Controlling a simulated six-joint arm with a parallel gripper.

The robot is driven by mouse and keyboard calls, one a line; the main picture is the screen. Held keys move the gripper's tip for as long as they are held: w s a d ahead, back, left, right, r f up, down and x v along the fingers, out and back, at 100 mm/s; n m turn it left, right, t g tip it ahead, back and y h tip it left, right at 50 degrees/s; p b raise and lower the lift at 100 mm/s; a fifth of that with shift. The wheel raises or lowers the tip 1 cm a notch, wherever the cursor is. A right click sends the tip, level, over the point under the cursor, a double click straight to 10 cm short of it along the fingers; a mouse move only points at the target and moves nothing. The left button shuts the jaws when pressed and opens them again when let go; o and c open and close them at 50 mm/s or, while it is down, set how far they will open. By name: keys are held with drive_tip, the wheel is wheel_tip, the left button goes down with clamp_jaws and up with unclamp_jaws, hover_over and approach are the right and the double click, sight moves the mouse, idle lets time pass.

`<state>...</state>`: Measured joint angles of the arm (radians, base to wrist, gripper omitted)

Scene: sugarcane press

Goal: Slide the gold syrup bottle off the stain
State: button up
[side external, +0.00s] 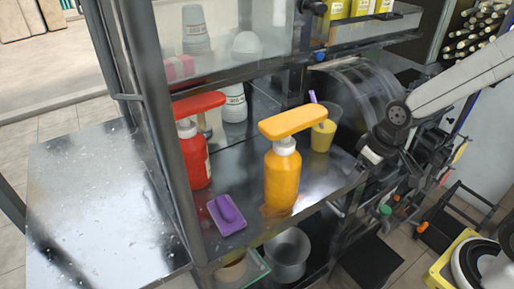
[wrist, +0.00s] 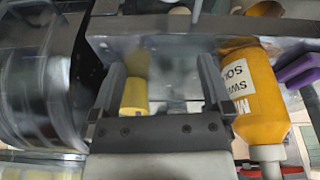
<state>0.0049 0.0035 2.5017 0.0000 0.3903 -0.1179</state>
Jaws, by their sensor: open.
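The gold syrup bottle (side external: 282,182), with a wide gold pump top and white collar, stands upright near the front edge of the metal shelf. A brownish stain (side external: 268,211) shows at its base, partly hidden by the bottle. My gripper (side external: 368,160) is to the right of the bottle, apart from it, at the shelf's right end. In the wrist view my gripper (wrist: 160,75) is open, with nothing held. The bottle (wrist: 250,95) appears there with its label inverted, just right of the right finger.
A cup with yellow contents and a purple straw (side external: 323,134) stands behind the bottle; its yellow part (wrist: 135,95) shows between my fingers in the wrist view. A red bottle (side external: 195,158) and purple sponge (side external: 226,214) are to the left. A clear drum (side external: 355,90) is behind.

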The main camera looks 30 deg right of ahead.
drive_tip(key=w+d+r+n+t, duration=0.1)
drive_tip(key=w+r+n, duration=0.7)
drive_tip(key=w+r, duration=0.15)
wheel_tip(320, 180, up, 8)
drive_tip(key=n+g, duration=0.3)
drive_tip(key=n, duration=0.6)
hover_over(296, 117)
drive_tip(key=d, duration=0.1)
drive_tip(key=shift+w+d+r, duration=0.1)
drive_tip(key=shift+w, duration=0.25)
drive_tip(key=shift+s+a+r+g, duration=0.1)
drive_tip(key=shift+s+a+g, duration=0.25)
drive_tip(key=shift+a, duration=0.25)
drive_tip(key=shift+f, duration=3.95)
